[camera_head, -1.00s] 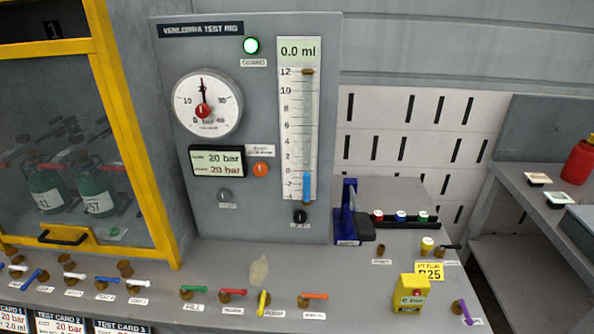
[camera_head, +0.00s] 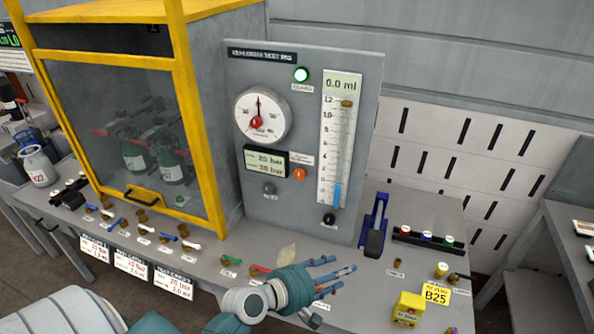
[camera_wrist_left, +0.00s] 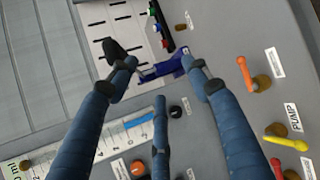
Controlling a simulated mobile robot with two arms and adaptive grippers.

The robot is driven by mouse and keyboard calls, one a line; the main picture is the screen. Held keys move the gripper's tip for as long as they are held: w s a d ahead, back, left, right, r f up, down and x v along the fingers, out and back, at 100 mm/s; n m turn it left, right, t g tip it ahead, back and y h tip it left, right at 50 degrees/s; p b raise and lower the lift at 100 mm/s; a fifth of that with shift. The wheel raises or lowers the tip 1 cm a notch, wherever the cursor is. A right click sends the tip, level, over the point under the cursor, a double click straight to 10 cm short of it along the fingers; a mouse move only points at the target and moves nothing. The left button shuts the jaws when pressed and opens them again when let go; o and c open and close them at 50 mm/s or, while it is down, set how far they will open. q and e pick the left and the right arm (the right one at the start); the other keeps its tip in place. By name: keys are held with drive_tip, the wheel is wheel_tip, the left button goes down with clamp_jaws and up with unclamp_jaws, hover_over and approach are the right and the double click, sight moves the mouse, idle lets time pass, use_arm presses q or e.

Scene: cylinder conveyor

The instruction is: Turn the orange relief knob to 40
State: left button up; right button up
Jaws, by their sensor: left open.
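The orange relief knob (camera_head: 299,174) sits on the grey test rig panel (camera_head: 300,220), right of a small display (camera_head: 266,161). The display's upper line reads 20 bar; the lower red line is hard to read. The knob also shows at the bottom of the left wrist view (camera_wrist_left: 138,168), partly cut by the edge. My left gripper (camera_head: 336,270) is open and empty, over the bench in front of the panel, below and right of the knob and apart from it. Its spread fingers fill the left wrist view (camera_wrist_left: 155,75).
A round gauge (camera_head: 262,115) and a scaled tube (camera_head: 338,140) flank the knob. A black knob (camera_head: 329,219) sits below the tube. A blue clamp-like stand (camera_head: 375,225) is right of the panel. Colored valve levers line the bench front. A yellow-framed cabinet (camera_head: 190,110) stands left.

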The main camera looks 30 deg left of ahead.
use_arm(q)
drive_tip(key=w+a+r+n+t+y, duration=0.25)
drive_tip(key=w+a+r+n, duration=0.35)
drive_tip(key=n, duration=0.3)
drive_tip(key=n+t+y, duration=0.2)
drive_tip(key=n+y, duration=0.5)
drive_tip(key=n, duration=0.8)
approach(298, 175)
drive_tip(key=x, duration=0.8)
drive_tip(key=shift+w+f, duration=0.1)
drive_tip(key=shift+w, duration=0.3)
drive_tip(key=shift+m, duration=0.3)
drive_tip(key=c, duration=1.2)
